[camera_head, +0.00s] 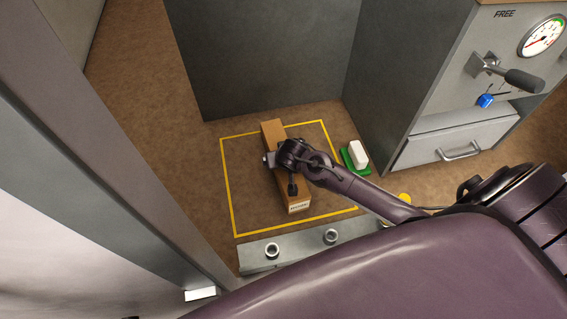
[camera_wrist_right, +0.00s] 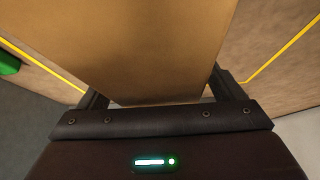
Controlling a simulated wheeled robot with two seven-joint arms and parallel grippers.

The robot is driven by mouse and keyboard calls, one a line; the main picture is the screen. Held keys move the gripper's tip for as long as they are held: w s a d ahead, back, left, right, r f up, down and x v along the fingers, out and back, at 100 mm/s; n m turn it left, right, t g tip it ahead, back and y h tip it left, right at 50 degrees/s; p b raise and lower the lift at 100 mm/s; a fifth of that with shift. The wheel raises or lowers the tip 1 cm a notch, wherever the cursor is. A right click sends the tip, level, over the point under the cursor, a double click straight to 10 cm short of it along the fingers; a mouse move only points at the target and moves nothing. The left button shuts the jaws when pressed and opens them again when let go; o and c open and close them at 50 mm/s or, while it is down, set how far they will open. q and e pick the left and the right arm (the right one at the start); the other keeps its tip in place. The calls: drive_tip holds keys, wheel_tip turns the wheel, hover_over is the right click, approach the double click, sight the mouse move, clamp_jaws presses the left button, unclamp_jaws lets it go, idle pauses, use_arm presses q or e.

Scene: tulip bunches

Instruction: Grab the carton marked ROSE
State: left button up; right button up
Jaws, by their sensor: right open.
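A long brown carton (camera_head: 273,130) lies inside a yellow outlined square on the brown surface. A small white label sits on its near end, with lettering too small to read for sure. My right gripper (camera_head: 287,163) is over the carton's middle and hides part of it. In the right wrist view the carton (camera_wrist_right: 125,45) fills the space ahead, between the two open fingers of the gripper (camera_wrist_right: 163,95). I cannot tell whether the fingers touch it. My left gripper is not in view.
A white block (camera_head: 358,152) sits on a green base right of the square. A metal bar (camera_head: 300,246) with two round fittings lies in front. A grey cabinet with a drawer (camera_head: 465,140), lever (camera_head: 510,77) and gauge (camera_head: 543,36) stands at right. A grey wall (camera_head: 260,60) closes the back.

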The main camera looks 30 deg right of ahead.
drive_tip(key=c, duration=1.5)
drive_tip(key=shift+w, duration=0.1)
